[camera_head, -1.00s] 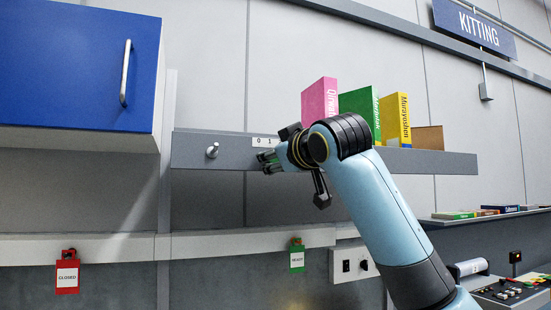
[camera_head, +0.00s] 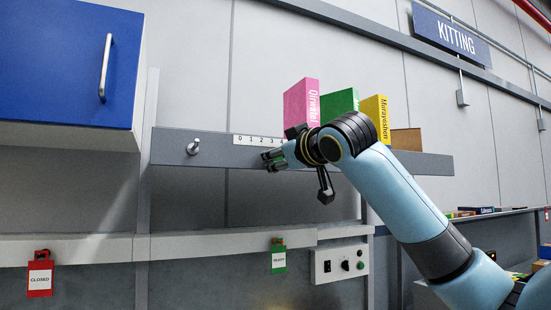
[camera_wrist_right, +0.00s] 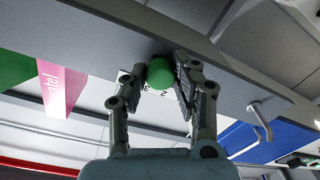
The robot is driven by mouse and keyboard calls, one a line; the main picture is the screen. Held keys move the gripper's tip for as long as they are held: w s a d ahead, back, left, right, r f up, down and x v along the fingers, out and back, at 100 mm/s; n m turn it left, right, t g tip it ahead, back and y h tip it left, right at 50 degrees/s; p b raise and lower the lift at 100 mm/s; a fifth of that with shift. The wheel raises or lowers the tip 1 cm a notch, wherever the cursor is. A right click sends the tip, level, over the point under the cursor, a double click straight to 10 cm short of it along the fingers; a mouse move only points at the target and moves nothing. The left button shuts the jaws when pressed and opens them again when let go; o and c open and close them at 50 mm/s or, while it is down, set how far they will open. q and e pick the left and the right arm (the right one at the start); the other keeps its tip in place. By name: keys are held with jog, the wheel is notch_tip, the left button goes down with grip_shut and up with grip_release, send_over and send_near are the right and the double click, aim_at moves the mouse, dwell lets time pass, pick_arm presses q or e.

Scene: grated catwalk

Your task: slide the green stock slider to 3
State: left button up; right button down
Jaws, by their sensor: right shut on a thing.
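In the head view my right gripper (camera_head: 271,159) is at the front of the rail, just under the number strip (camera_head: 252,140), and the knob is hidden there. The strip shows 0, 1, 2 and 3 left of and above the gripper; its further part is covered. My left gripper is not in view.
Pink (camera_head: 301,104), green (camera_head: 338,104) and yellow (camera_head: 376,112) books stand on the grey shelf (camera_head: 435,163), with a brown box (camera_head: 406,139). A metal peg (camera_head: 193,147) sticks out left of the strip. A blue cabinet (camera_head: 65,65) hangs at the left. Red and green tags hang below.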

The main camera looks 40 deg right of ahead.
jog(key=c, duration=1)
grip_release()
jog(key=shift+s, duration=0.15)
jog(key=s+a, duration=0.1)
jog(key=s, duration=0.6)
jog(key=shift+a, duration=0.25)
jog(key=shift+s, duration=0.1)
